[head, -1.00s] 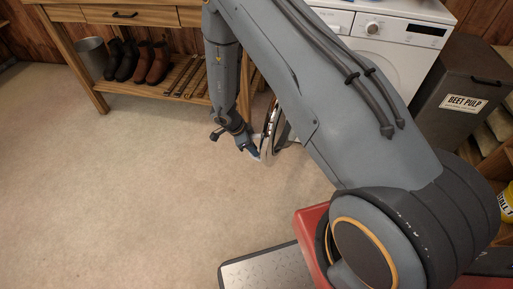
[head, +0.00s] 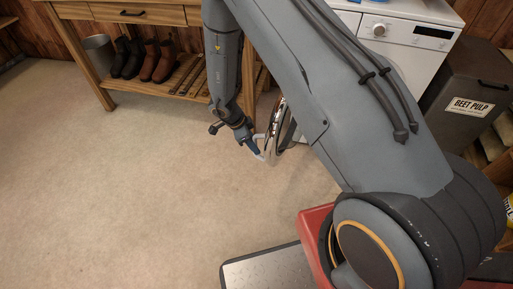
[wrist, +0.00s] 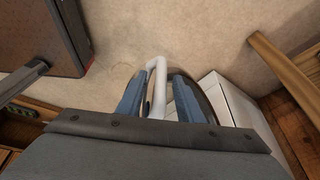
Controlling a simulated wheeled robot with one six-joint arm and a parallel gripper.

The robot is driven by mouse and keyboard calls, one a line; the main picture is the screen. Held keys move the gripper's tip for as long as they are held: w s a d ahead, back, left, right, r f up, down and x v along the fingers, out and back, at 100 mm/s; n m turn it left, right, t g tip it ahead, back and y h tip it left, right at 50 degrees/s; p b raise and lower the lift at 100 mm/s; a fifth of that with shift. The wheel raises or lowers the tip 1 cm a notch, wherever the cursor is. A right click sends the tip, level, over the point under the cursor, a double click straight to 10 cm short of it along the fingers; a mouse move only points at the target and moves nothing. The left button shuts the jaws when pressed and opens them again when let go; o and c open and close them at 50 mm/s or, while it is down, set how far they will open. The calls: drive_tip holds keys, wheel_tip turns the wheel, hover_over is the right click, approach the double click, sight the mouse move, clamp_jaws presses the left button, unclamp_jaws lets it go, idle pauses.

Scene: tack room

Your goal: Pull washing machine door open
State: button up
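The washing machine (head: 400,42) is the white front at the upper right of the head view, partly hidden behind my arm. Its round chrome-rimmed door (head: 273,135) stands swung out over the floor, seen nearly edge-on. A white bar handle (wrist: 158,88) sticks out from the door; in the head view the handle (head: 260,147) shows beside the rim. My gripper (wrist: 158,75) has its two blue fingers on either side of the handle, with narrow gaps between. The gripper (head: 255,150) looks open around the handle, not clamped. My arm hides the machine's opening.
A wooden bench (head: 150,103) with boots on its lower shelf stands at the back left, a grey bucket (head: 99,56) beside them. A dark beet pulp bin (head: 462,82) stands right of the machine. The floor on the left is clear.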

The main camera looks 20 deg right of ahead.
drive_tip(key=shift+v, duration=2.05)
